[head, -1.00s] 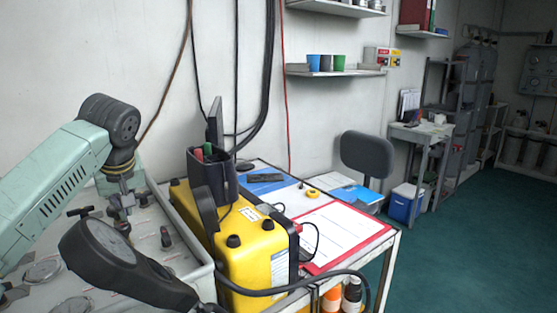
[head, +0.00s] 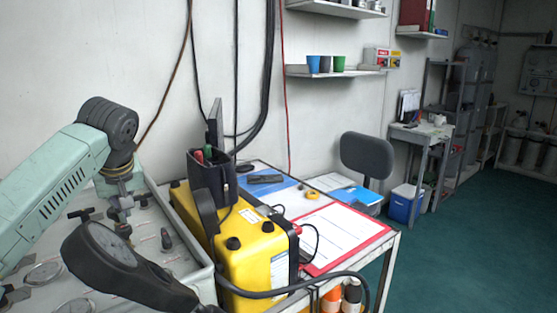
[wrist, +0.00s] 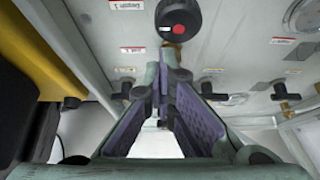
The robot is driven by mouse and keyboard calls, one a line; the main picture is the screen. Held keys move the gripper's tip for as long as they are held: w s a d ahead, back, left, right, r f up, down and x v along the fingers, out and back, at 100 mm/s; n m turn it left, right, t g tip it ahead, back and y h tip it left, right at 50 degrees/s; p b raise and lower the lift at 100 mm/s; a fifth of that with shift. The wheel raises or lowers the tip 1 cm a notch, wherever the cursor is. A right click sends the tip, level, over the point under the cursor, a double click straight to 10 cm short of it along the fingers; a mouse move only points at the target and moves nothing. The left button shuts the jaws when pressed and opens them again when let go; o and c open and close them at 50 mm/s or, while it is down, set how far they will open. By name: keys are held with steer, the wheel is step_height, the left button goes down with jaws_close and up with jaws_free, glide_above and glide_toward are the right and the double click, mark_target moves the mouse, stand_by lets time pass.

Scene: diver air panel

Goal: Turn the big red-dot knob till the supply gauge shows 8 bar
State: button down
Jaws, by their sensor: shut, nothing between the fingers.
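The big black knob with a red dot (wrist: 180,22) is on the light grey panel, at the top of the wrist view. My gripper (wrist: 165,72) has its fingers shut, with nothing between them. Their tips are just below the knob in the wrist picture; I cannot tell whether they touch it. In the head view my gripper (head: 118,208) points down over the panel, and the knob is not clearly seen. A round gauge (wrist: 304,14) is cut off at the wrist view's top right. I cannot tell which gauge is the supply gauge, and no reading is legible.
Several small black valve handles (wrist: 279,92) stick out of the panel.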

mark_target(109, 214)
steer(key=shift+s+a+p, duration=0.3)
steer(key=shift+a, duration=0.05)
stand_by(0.3)
steer(key=shift+s+a+f+p, duration=0.1)
steer(key=shift+s+a+p, duration=0.25)
steer(key=shift+a, duration=0.05)
steer(key=shift+s+a, duration=0.1)
steer(key=shift+a, duration=0.2)
steer(key=shift+a, duration=0.1)
stand_by(0.3)
steer(key=shift+s, duration=0.15)
steer(key=shift+s, duration=0.2)
step_height(109, 214, up, 6)
stand_by(0.4)
steer(key=shift+d, duration=0.2)
